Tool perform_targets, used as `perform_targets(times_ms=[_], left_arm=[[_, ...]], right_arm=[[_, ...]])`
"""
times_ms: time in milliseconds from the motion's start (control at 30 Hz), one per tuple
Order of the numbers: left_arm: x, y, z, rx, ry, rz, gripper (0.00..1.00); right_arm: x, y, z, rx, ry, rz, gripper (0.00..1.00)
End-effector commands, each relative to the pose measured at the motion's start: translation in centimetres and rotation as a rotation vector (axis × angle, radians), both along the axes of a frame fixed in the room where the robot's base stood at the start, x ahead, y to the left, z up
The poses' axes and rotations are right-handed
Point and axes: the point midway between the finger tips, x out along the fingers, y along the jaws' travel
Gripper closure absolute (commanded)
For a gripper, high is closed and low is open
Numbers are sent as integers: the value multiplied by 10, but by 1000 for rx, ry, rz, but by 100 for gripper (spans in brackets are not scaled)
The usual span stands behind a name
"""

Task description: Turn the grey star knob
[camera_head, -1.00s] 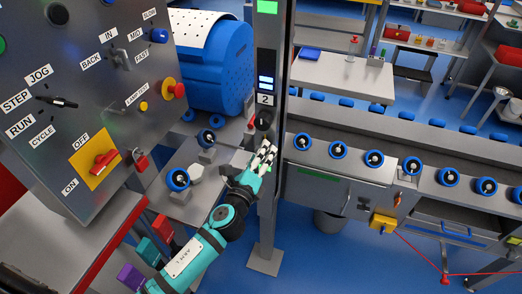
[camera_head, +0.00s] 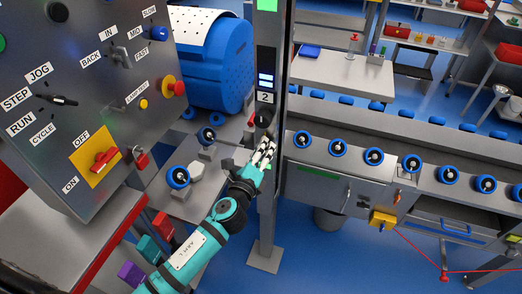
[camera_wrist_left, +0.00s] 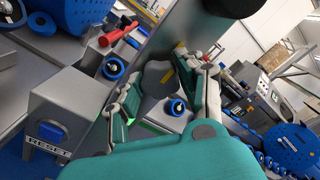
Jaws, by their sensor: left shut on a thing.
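My left gripper (camera_head: 263,152) reaches up to the grey post (camera_head: 269,190), just below a round black knob (camera_head: 263,118). In the left wrist view its two pale-padded fingers (camera_wrist_left: 158,85) stand on either side of the grey star knob (camera_wrist_left: 155,76) and are shut on it. The star knob has rounded lobes and faces the wrist camera. In the head view the fingers mostly hide it. The black knob also shows large and dark at the top of the left wrist view (camera_wrist_left: 235,5). My right gripper is not in view.
A grey control panel (camera_head: 115,50) with switches fills the left. A blue drum (camera_head: 225,65) stands behind. In the left wrist view a grey RESET box (camera_wrist_left: 75,105) stands left of the fingers.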

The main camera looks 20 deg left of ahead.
Motion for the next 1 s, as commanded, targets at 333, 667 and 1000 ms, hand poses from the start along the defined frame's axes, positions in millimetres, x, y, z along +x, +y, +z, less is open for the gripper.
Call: perform_targets(times_ms=[333,667,1000], left_arm=[[0,0,-2,-125,7,1,94],[0,0,-2,-414,16,1,94],[0,0,-2,-737,28,2,94]], right_arm=[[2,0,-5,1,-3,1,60],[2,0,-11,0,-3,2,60],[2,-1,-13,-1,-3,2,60]])
